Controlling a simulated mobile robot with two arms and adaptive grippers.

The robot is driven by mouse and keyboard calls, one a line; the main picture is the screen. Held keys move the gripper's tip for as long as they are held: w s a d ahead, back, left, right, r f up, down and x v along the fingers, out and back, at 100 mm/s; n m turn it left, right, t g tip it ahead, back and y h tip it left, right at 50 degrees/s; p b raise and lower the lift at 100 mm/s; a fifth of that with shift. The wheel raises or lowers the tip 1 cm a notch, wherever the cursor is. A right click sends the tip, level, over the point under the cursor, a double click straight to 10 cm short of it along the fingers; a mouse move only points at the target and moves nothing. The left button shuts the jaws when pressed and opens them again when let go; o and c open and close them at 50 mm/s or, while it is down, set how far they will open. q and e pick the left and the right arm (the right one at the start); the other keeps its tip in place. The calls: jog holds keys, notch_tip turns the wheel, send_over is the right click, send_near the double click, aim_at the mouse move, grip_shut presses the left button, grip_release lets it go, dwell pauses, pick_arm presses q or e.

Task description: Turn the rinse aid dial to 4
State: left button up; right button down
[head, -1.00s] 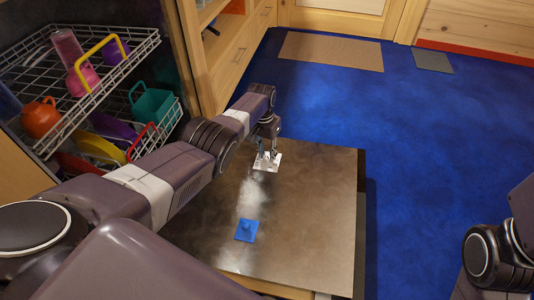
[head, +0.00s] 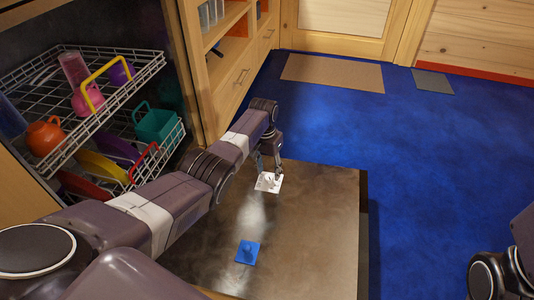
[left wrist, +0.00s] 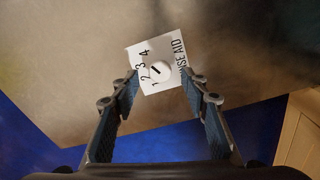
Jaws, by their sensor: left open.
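The rinse aid dial (left wrist: 160,71) is a small round white knob with a dark pointer line. It sits on a white plate (left wrist: 173,48) printed with the numbers 1 to 4 and partly visible "RINSE AID" lettering. The pointer slants toward the low-number side; its exact number is hard to tell. In the head view the plate (head: 268,184) lies on the open brown-grey door (head: 310,225). My left gripper (head: 269,174) is over the plate, open and empty. In the left wrist view its fingertips (left wrist: 160,75) are spread on either side of the dial. My right gripper is out of view.
A blue square with a raised knob (head: 247,252) sits nearer on the door. Wire racks (head: 60,95) with cups and colourful dishes stand at the left. A wooden cabinet (head: 235,85) is behind them. Blue floor (head: 430,160) is clear at the right.

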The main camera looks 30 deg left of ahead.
aim_at(267, 178)
pick_arm(q)
notch_tip(267, 178, up, 10)
jog(key=shift+s+a+f, duration=0.2)
jog(key=shift+s+f, duration=0.05)
dwell(0.5)
